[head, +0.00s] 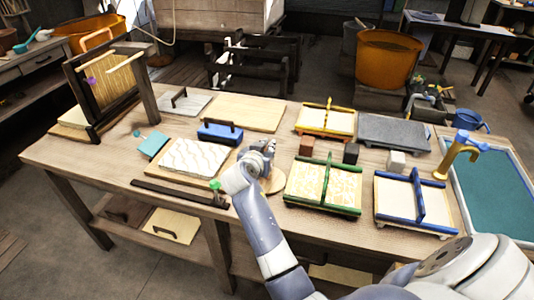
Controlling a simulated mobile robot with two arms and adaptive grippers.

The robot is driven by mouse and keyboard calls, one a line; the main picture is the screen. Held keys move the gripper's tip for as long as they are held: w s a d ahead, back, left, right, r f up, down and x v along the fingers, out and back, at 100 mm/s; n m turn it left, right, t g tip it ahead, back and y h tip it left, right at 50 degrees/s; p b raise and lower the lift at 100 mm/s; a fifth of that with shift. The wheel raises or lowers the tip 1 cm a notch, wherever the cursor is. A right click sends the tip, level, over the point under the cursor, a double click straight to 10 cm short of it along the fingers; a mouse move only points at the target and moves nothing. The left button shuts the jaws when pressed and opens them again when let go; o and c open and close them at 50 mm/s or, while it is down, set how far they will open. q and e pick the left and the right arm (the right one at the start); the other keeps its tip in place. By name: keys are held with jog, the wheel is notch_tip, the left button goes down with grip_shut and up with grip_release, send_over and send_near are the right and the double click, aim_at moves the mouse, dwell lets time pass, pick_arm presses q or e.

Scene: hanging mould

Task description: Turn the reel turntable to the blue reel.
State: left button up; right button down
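A round light-wood disc (272,183), which looks like the turntable, lies on the workbench (105,156) and is partly covered by my gripper and wrist. I cannot make out a blue reel or any other reel on it. My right gripper (264,147), on the arm that comes in from the lower right, is over the disc's far left side. Its fingers are small and dark, and whether they are open or shut does not show. I cannot tell if they touch anything. My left gripper is out of view.
A white textured slab (190,156) and a blue handled block (220,132) lie left of my wrist. A green-railed mould (322,186) and a blue-railed mould (407,203) stand to the right. A tall frame (108,82) stands at the left end.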

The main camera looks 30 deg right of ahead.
dwell(0.5)
jog(key=c, duration=1.7)
grip_release()
notch_tip(320, 180, up, 10)
jog(key=shift+r, duration=0.1)
